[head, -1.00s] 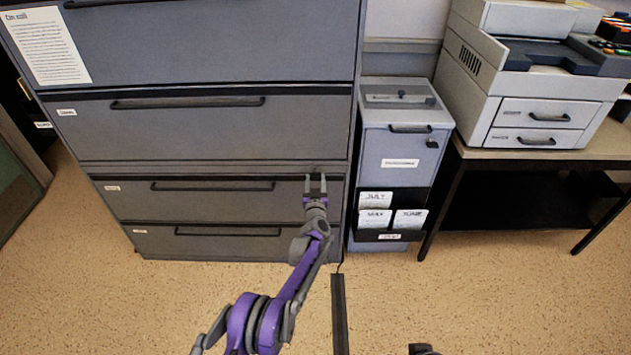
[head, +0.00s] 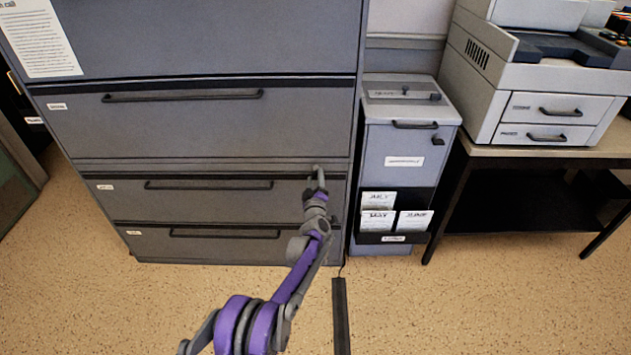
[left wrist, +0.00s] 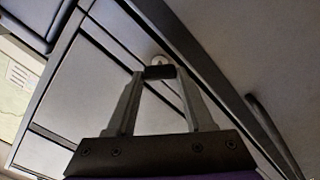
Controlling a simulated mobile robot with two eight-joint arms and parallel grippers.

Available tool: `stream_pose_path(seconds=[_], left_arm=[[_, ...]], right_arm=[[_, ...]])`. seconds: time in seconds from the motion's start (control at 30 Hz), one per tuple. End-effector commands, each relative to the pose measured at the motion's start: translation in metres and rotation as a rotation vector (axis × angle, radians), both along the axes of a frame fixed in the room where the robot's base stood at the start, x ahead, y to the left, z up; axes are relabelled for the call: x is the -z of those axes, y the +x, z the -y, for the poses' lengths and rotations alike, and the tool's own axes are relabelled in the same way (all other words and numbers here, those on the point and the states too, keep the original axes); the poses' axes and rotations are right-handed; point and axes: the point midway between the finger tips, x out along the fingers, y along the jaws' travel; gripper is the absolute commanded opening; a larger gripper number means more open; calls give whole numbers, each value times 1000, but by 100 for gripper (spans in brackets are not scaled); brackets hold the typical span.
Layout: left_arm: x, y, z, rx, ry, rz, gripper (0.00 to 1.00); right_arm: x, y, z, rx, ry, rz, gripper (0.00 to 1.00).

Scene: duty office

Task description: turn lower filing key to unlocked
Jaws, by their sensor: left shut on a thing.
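The grey filing cabinet (head: 215,135) stands ahead with several wide drawers. My left gripper (head: 317,180) is at the right end of its second drawer from the bottom, close to the drawer front. In the left wrist view, a small dark key (left wrist: 160,72) sits in a pale round lock (left wrist: 158,60) on the cabinet front. My left gripper (left wrist: 160,76) is shut on the key there, with a fingertip on either side. In the head view the gripper hides the key. My right gripper is not in view.
A narrow grey cabinet with a paper rack (head: 406,150) stands close right of the filing cabinet. A printer (head: 535,90) sits on a dark-legged table farther right. Drawer handles (head: 208,185) stick out from the cabinet. The floor (head: 470,310) in front is mostly clear.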

Motion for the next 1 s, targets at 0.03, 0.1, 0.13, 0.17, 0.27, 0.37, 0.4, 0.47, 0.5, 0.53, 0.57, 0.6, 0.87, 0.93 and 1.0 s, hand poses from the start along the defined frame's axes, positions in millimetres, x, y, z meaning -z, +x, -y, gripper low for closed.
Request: stream_pose_path(seconds=[0.03,0.1,0.13,0.17,0.27,0.37,0.4,0.47,0.5,0.53,0.57,0.6,0.87,0.93,1.0], left_arm=[[1,0,-1,-2,-44,1,0],[1,0,-1,-2,-110,1,0],[1,0,-1,-2,-139,1,0],[1,0,-1,-2,-167,1,0],[1,0,-1,-2,-261,1,0],[1,0,-2,-2,-350,1,0],[1,0,-2,-2,-385,1,0],[2,0,-2,-2,-434,1,0],[2,0,-2,-2,-464,1,0],[2,0,-2,-2,-486,1,0],[2,0,-2,-2,-506,1,0],[2,0,-2,-2,-532,1,0],[2,0,-2,-2,-655,1,0],[2,0,-2,-2,-675,1,0],[2,0,-2,-2,-688,1,0]], right_arm=[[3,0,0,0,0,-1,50],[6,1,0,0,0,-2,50],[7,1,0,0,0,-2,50],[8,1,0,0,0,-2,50],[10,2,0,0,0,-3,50],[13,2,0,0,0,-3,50],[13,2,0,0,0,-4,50],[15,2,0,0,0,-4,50],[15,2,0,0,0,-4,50],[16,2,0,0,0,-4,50],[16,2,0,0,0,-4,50],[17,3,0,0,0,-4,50],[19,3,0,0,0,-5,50],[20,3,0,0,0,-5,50],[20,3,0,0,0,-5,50]])
